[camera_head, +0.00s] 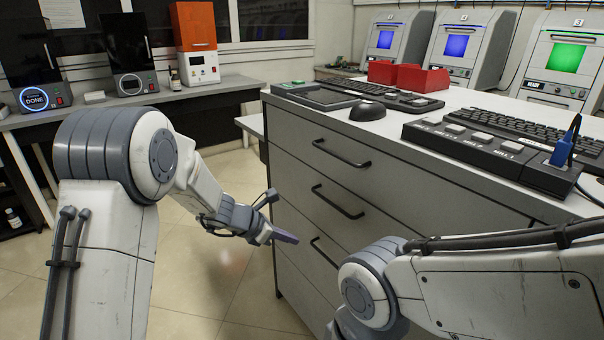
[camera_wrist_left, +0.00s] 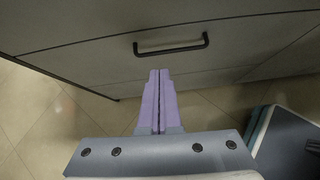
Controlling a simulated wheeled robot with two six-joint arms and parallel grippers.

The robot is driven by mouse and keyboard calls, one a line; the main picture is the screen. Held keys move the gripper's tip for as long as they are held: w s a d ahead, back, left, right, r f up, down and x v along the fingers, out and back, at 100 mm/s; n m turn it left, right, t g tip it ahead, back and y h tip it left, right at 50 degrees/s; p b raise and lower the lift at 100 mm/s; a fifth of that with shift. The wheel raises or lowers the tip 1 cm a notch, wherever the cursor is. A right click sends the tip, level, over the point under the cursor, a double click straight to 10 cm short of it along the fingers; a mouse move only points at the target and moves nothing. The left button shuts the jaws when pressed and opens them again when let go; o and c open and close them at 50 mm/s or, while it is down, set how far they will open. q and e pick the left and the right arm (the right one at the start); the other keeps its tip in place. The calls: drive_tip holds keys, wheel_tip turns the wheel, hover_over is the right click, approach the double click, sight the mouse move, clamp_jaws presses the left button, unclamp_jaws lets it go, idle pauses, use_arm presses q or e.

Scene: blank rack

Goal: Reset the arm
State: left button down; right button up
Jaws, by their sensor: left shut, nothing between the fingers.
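My left arm comes in from the left in the head view and bends down beside the drawer cabinet. My left gripper (camera_head: 285,236) is in front of the cabinet's left side, below the worktop. In the left wrist view its purple fingers (camera_wrist_left: 158,100) lie together, shut with nothing between them. They point at a drawer front with a dark handle (camera_wrist_left: 171,45), and a gap to it seems to remain. My right arm comes in from the right in the head view; its gripper is hidden or out of frame.
The drawer cabinet (camera_head: 300,165) stands close on the right. Its top carries a black mouse (camera_head: 367,111), red bins (camera_head: 422,79), a keyboard (camera_head: 530,125) and a button box (camera_head: 490,150). A side bench (camera_head: 190,95) with machines is at the back left. Tiled floor (camera_head: 205,285) is free between.

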use_arm(q)
drive_tip(key=s+d+r+m+g+y, duration=0.1)
drive_tip(key=s+d+r+m+g, duration=0.2)
drive_tip(key=s+m, duration=0.55)
drive_tip(key=s+d+r+m+g, duration=0.2)
drive_tip(key=s+d+m, duration=0.35)
drive_tip(key=s, duration=0.55)
drive_tip(key=s+a+m+y, duration=0.3)
drive_tip(key=s+a+m, duration=0.1)
drive_tip(key=s+m, duration=0.4)
drive_tip(key=s+a+m+y, duration=0.2)
drive_tip(key=s+a+m, duration=0.2)
drive_tip(key=s+m, duration=0.45)
wheel_tip(320, 180, up, 24)
drive_tip(key=m+p, duration=0.1)
drive_tip(key=p, duration=2.3)
drive_tip(key=shift+a+y, duration=0.35)
drive_tip(key=shift+y, duration=0.05)
drive_tip(key=shift+f, duration=0.1)
